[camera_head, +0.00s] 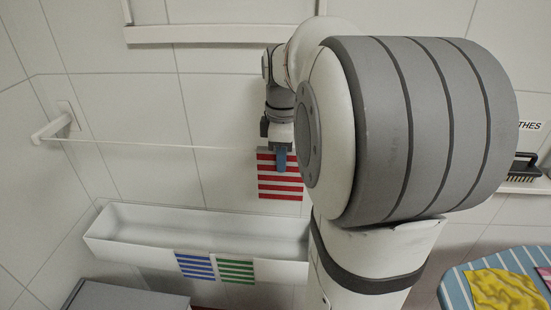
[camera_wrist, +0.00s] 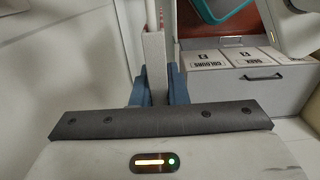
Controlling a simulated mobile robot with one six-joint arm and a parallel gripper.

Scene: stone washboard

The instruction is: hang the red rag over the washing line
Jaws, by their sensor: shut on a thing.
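The red rag (camera_head: 280,188), striped red and white, hangs flat and upright below my gripper (camera_head: 281,160) in the head view. The blue fingers are shut on its upper part. In the wrist view, a pale upright strip (camera_wrist: 154,62), apparently the rag nearly edge-on, stands between the blue fingertips (camera_wrist: 153,88). The thin white washing line (camera_head: 160,145) runs from a wall bracket (camera_head: 52,129) on the left to the rag's top edge. Its right part is hidden by the rag and my arm. I cannot tell whether rag and line touch.
A white trough (camera_head: 130,232) stands below, with a blue striped rag (camera_head: 195,267) and a green striped rag (camera_head: 236,271) over its front. A striped board (camera_head: 463,283) bears a yellow cloth (camera_head: 505,290) at lower right. Labelled bins (camera_wrist: 210,60) show in the wrist view.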

